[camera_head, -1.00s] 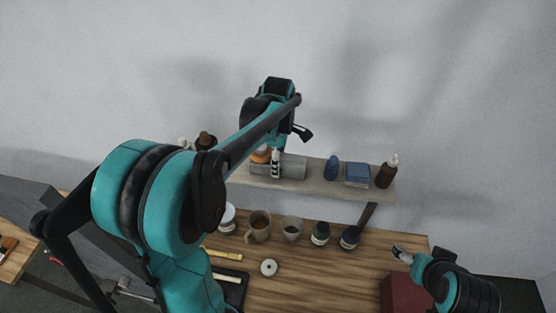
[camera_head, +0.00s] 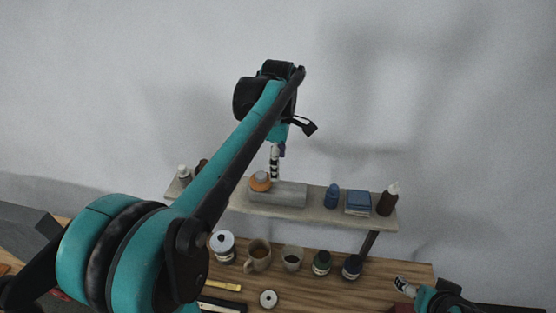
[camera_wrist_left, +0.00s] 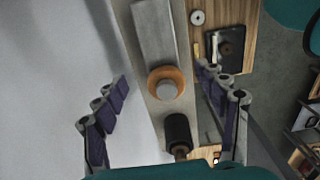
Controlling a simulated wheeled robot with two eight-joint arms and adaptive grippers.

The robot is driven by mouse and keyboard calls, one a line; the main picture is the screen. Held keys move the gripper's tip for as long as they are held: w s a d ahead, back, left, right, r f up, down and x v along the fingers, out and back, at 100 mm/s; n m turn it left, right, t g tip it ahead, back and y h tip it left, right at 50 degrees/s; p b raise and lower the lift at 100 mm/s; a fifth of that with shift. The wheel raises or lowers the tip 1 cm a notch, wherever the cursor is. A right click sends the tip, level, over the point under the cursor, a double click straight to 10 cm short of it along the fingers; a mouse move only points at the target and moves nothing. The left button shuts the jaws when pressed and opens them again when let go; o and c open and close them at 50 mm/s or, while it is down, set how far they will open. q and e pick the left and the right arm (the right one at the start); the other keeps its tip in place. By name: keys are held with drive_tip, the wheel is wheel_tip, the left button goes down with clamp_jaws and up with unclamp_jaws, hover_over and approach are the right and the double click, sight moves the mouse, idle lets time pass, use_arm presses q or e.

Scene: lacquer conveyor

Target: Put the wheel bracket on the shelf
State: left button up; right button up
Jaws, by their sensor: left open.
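The wheel bracket, seen as a round orange piece with a grey top (camera_head: 260,183), rests on the wall shelf (camera_head: 320,208), at the left end of a grey block. In the left wrist view the wheel bracket (camera_wrist_left: 166,83) lies between the spread fingers, touching neither. My left gripper (camera_head: 275,165) is open and empty above the shelf, just right of the wheel bracket in the head view; its fingers (camera_wrist_left: 160,100) are wide apart in the wrist view. My right gripper (camera_head: 404,288) is low at the right, over the table's right end; its jaw state is unclear.
The grey block (camera_head: 285,195), a blue bottle (camera_head: 332,196), a blue box (camera_head: 358,203) and a brown bottle (camera_head: 388,199) stand on the shelf. A dark bottle (camera_wrist_left: 178,131) is near the wheel bracket. Mugs (camera_head: 257,255) and jars (camera_head: 321,263) stand on the table below.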

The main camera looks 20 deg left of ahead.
use_arm(q)
drive_tip(key=s+d+f+m+t, duration=0.3)
drive_tip(key=s+m, duration=0.4)
drive_tip(key=m, duration=0.3)
drive_tip(key=s+d+f+m+t, duration=0.3)
drive_tip(key=s+f+m, duration=0.3)
drive_tip(key=m, duration=0.5)
drive_tip(key=shift+s+d+t, duration=0.15)
drive_tip(key=shift+s+t, duration=0.45)
drive_tip(key=shift+s, duration=0.5)
drive_tip(key=shift+f, duration=0.1)
